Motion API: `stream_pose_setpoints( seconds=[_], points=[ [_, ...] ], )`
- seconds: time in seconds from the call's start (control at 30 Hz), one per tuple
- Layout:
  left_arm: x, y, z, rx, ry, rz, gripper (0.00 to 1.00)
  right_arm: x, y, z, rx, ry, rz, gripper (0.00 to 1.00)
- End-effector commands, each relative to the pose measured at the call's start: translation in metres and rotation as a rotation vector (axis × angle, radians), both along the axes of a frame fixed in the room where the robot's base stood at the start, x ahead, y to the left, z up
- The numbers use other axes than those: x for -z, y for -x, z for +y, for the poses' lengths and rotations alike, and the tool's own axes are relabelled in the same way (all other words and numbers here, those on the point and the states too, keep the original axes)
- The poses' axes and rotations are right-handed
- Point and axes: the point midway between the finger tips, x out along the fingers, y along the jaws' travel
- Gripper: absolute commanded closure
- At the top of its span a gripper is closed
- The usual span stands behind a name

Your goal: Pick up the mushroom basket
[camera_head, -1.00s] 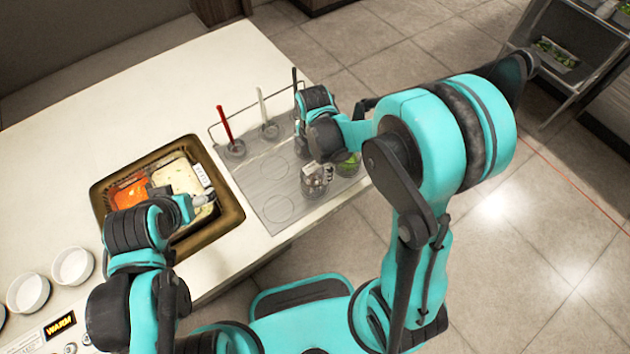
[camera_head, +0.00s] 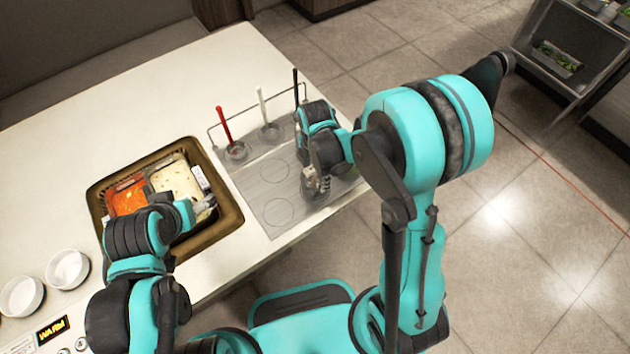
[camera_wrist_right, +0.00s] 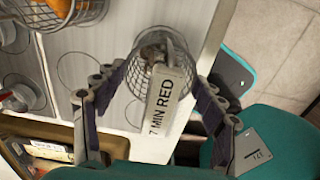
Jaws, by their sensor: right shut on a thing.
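The mushroom basket (camera_wrist_right: 138,72) is a small wire basket with greyish-brown pieces in it and a white tag reading "7 MIN RED". In the right wrist view it sits between the two fingers of my right gripper (camera_wrist_right: 155,85), which is shut on it at the tag end. In the head view my right gripper (camera_head: 312,183) is over the near part of the grey plate (camera_head: 265,172) and hides most of the basket. My left gripper (camera_head: 196,212) is over the right side of the sauce well; its fingers are too hidden to judge.
The brown-rimmed sauce well (camera_head: 232,220) holds orange and pale sauces. White bowls (camera_head: 68,268) stand front left. The counter behind is clear.

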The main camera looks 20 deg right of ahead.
Motion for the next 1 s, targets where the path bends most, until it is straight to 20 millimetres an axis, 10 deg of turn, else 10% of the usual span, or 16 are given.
stream_pose_setpoints(
  seconds=[0.47,1.0],
  points=[
    [-0.022,0.000,0.000,0.000,0.000,0.000,0.22,-0.046,0.000,0.000,0.000,0.001,0.001,0.64],
    [-0.054,0.000,0.000,0.000,0.000,0.000,0.22,-0.106,0.080,-0.071,0.003,0.000,0.001,0.65]
  ],
)
